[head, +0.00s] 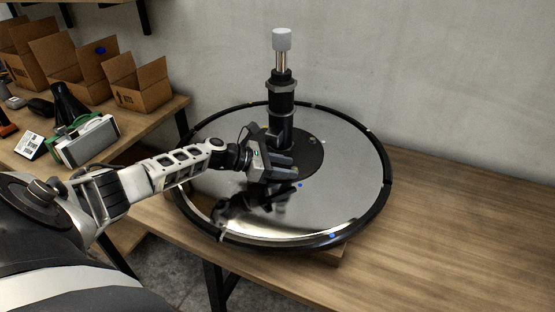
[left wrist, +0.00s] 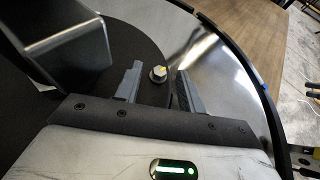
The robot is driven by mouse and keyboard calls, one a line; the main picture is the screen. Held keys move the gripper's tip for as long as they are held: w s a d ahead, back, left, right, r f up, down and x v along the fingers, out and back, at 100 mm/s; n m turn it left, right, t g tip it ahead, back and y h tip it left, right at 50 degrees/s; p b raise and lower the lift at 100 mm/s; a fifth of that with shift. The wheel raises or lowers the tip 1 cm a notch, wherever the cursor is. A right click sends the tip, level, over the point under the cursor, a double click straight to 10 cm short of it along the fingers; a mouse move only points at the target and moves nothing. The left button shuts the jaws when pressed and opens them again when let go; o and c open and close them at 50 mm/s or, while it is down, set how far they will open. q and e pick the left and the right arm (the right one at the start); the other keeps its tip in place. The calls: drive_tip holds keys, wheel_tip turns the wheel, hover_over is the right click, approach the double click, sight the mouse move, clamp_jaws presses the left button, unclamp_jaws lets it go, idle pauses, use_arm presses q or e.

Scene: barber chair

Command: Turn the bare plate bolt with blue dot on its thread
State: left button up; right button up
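The round mirror-like chair base (head: 345,165) lies on the wooden table, with a black plate (head: 311,158) around its upright black column (head: 281,110). My left gripper (head: 292,168) reaches in low beside the column, over the plate's front edge. In the left wrist view, a silver bolt (left wrist: 158,73) stands between the two open fingers, apart from both. A small yellowish mark shows on its top; I see no blue dot on it. A small blue spot (head: 299,185) shows near the fingers in the head view. My right gripper is out of view.
Another blue spot (head: 332,236) is on the black rim. A side bench at the left holds cardboard boxes (head: 138,82) and a green-and-white device (head: 86,140). The table right of the base (head: 465,215) is clear.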

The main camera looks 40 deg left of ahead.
use_arm(q)
drive_tip(key=v, duration=1.6)
drive_tip(key=shift+p, duration=0.4)
